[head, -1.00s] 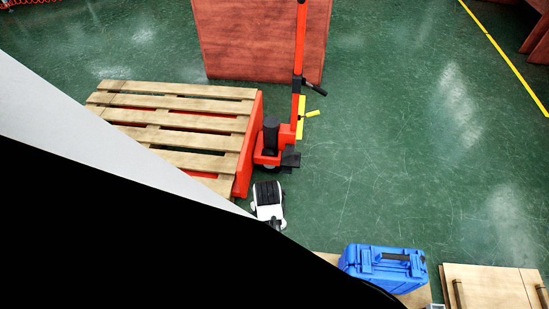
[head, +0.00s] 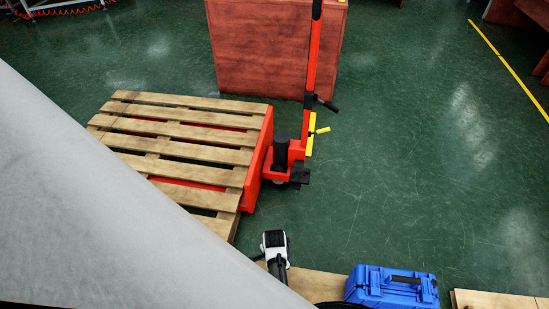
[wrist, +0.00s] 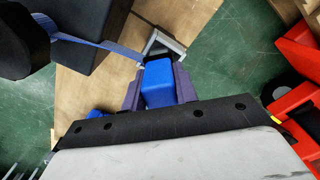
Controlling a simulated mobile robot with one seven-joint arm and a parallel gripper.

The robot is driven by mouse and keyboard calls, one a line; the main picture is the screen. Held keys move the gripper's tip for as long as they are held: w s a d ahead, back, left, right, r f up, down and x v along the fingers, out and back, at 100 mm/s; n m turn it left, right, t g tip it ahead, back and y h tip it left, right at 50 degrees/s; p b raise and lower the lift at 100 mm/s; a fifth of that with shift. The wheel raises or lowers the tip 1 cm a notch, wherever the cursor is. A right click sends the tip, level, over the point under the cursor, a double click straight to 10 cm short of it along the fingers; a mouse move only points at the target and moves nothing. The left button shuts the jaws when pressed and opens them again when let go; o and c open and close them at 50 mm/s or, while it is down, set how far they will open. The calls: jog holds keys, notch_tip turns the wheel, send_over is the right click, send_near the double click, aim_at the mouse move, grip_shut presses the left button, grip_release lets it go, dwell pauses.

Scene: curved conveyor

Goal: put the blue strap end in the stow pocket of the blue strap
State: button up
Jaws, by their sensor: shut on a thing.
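In the wrist view, my gripper (wrist: 158,78) is shut on a blue block-shaped piece, which I take as the blue strap end (wrist: 157,88). A thin blue strap (wrist: 88,42) runs from beside a rounded black part at the upper left to just beyond the fingertips. A grey angular frame (wrist: 174,44) with a dark inside lies just past the fingertips; I cannot tell whether it is the stow pocket or whether the piece touches it. The head view does not show the strap end, and my own arm covers much of its lower left.
A wooden board (wrist: 74,98) and a dark box (wrist: 92,20) lie below the gripper. Green floor is free at right.

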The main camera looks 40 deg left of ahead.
jog(key=shift+f, duration=0.55)
jog(key=shift+f, duration=0.1)
jog(key=o, duration=1.1)
jog(key=shift+f, duration=0.1)
notch_tip(320, 180, up, 12)
jog(key=shift+r+p, duration=0.2)
jog(key=shift+p, duration=0.5)
